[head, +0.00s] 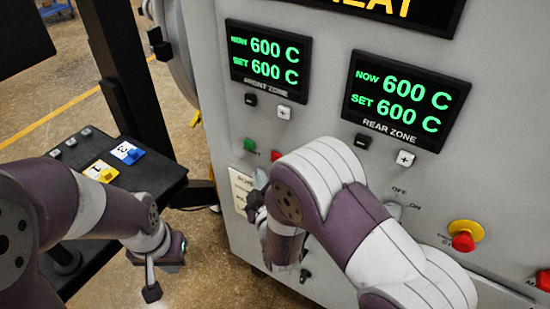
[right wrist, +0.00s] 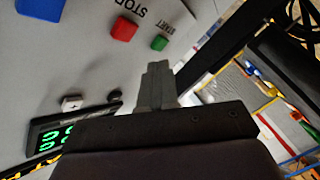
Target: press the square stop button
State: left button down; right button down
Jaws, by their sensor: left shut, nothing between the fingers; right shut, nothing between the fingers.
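The square red stop button (right wrist: 124,28) is on the grey furnace panel beside the lettering STOP in the right wrist view. In the head view a small part of it (head: 276,156) shows just above my right arm. My right gripper (head: 254,198) is shut and empty, in front of the panel below the button, partly hidden by its own wrist. In the right wrist view its closed fingertips (right wrist: 157,68) are apart from the red button, nearer the green start button (right wrist: 159,43). My left gripper (head: 152,291) is shut and empty at lower left, away from the panel.
The front zone display (head: 268,62) and rear zone display (head: 408,98) both read 600 C. A red knob on a yellow base (head: 463,240) sits at right. A blue button (right wrist: 40,12) is left of the red one. A black side table (head: 160,178) stands at left.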

aim_at(276, 157)
jog(key=shift+w+d, duration=0.55)
jog(key=shift+w, duration=0.2)
jog(key=shift+w+d, duration=0.55)
jog(key=shift+w, duration=0.2)
dwell(0.9)
jog(key=shift+w+d+b, duration=0.25)
jog(key=shift+w+b, duration=0.1)
jog(key=shift+b, duration=0.05)
jog(key=shift+w+d, duration=0.25)
jog(key=shift+w, duration=0.1)
dwell(0.7)
jog(key=shift+s+a, duration=0.5)
jog(key=shift+s, duration=0.25)
